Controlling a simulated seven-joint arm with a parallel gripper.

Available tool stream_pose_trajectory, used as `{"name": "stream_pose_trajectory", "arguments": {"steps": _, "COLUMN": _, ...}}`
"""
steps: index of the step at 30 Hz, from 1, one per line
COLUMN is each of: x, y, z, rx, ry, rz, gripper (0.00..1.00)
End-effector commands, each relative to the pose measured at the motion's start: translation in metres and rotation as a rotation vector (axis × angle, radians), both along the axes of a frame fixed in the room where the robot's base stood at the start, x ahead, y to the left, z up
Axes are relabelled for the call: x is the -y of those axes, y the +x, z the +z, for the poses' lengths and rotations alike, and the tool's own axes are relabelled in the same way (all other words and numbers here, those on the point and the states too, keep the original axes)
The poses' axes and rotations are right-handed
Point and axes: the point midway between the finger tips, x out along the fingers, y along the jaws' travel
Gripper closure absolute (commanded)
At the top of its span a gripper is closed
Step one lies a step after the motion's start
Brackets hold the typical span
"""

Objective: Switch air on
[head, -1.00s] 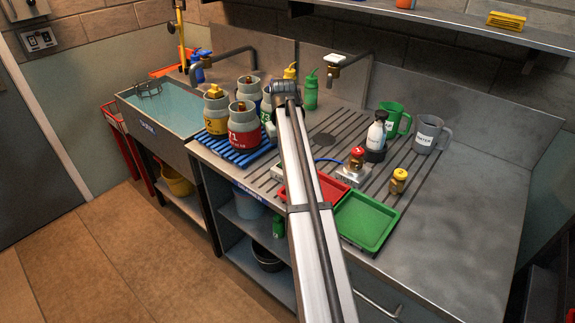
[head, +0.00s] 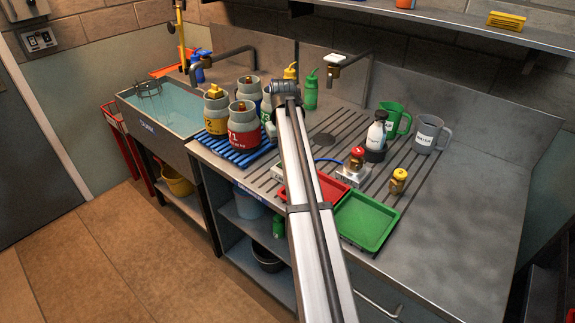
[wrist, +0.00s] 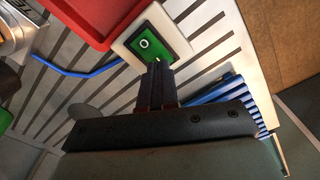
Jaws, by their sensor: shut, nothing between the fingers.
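The air switch is a green rocker (wrist: 158,45) with a white ring mark, set in a pale box (wrist: 122,50). In the head view, part of the pale box (head: 278,172) shows left of my arm, beside the red tray. My gripper (wrist: 157,66) is shut and empty. In the wrist view its dark fingertips are at the lower edge of the green rocker. I cannot tell whether they touch it. In the head view my arm hides the fingers and the rocker.
A blue hose (wrist: 75,73) runs from the box. A red tray (wrist: 95,15) lies close beside it, with a green tray (head: 366,221) nearby. Bare counter lies at the right.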

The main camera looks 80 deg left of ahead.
Motion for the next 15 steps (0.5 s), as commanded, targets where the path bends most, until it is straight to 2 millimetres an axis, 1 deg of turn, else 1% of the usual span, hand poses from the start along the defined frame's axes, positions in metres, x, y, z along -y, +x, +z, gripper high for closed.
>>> {"name": "stream_pose_trajectory", "arguments": {"steps": 15, "x": 0.0000, "y": 0.0000, "z": -0.0045, "rx": 0.000, "ry": 0.000, "rz": 0.000, "gripper": 1.00}}
